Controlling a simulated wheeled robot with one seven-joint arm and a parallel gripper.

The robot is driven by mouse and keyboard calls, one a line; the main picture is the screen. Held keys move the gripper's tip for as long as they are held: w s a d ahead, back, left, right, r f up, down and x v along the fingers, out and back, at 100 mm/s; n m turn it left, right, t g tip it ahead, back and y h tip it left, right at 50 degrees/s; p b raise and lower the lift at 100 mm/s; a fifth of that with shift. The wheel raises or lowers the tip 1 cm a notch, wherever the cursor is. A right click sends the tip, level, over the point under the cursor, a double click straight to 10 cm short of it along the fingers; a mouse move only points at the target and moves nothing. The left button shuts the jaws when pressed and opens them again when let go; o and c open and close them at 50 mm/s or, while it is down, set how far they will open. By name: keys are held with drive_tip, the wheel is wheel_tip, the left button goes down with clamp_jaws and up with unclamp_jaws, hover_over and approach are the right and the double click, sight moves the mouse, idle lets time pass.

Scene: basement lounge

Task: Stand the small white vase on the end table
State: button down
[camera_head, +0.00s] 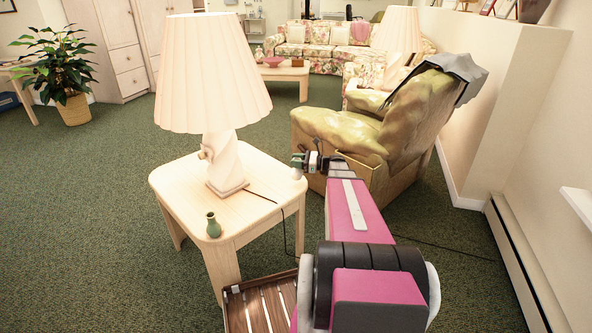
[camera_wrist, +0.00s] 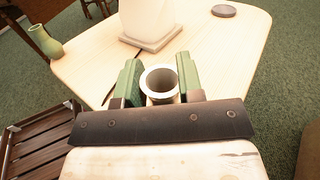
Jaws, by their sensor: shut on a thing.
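The small white vase (camera_wrist: 160,82) is between the green fingers of my gripper (camera_wrist: 159,80) in the wrist view, its round open mouth facing the camera. My gripper (camera_head: 299,164) is shut on it. In the head view only a small pale part of the vase (camera_head: 297,174) shows, at the right corner of the end table (camera_head: 180,184). The light wood end table top (camera_wrist: 95,72) also shows beyond the fingers in the wrist view. I cannot tell whether the vase touches the table. Its lower part is hidden.
A large lamp (camera_head: 224,165) stands mid-table, its cord trailing off the edge. A green vase (camera_head: 213,225) stands at the near corner. A round grey disc (camera_wrist: 224,11) lies on the table. A slatted wooden piece (camera_head: 262,305) is below in front. A green armchair (camera_head: 395,125) is right.

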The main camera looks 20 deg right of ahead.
drive_tip(key=shift+f, duration=1.95)
drive_tip(key=shift+f, duration=0.1)
drive_tip(key=c, duration=0.8)
unclamp_jaws()
drive_tip(key=shift+o, duration=0.2)
